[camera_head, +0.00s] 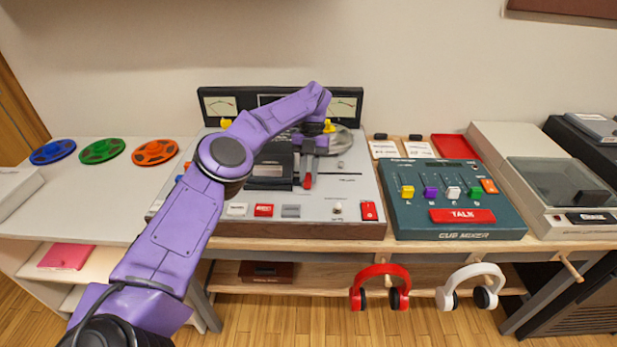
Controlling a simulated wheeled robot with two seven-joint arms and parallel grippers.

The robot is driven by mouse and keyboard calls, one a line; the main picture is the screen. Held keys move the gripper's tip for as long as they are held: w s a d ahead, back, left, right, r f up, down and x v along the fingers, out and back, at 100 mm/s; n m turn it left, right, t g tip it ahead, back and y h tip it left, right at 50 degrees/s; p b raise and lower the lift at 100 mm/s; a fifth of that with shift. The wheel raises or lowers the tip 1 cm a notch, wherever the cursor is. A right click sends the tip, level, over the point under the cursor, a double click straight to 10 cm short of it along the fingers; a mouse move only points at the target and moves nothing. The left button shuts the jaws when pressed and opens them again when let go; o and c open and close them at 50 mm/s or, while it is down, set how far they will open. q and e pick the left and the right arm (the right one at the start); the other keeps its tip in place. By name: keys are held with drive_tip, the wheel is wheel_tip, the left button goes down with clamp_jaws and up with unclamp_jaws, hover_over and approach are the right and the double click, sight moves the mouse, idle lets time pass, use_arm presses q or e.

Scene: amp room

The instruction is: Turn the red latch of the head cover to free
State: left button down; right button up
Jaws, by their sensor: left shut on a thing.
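The grey tape machine (345,190) stands on the bench with a dark cover (270,166) near its middle, which I take for the head cover. My left arm reaches over the machine from the left and hides part of it. My left gripper (308,172) points down just right of the dark cover. It is shut on the red latch (307,182), of which only a small red piece shows at the fingertips. The latch's exact angle is hard to tell. My right gripper is not in view.
Blue (52,151), green (102,150) and orange (155,152) reels lie at the left. Two meters stand behind the machine. A teal mixer (450,200) and a turntable (560,185) are on the right. Red (380,287) and white (472,286) headphones hang below the front edge.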

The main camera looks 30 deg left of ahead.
use_arm(q)
drive_tip(key=shift+n+h+b, duration=0.3)
drive_tip(key=shift+n+b, duration=0.25)
drive_tip(key=shift+n, duration=0.15)
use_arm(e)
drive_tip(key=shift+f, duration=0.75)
use_arm(q)
drive_tip(key=shift+r+t, duration=0.1)
drive_tip(key=shift+t, duration=0.2)
drive_tip(key=c, duration=1)
unclamp_jaws()
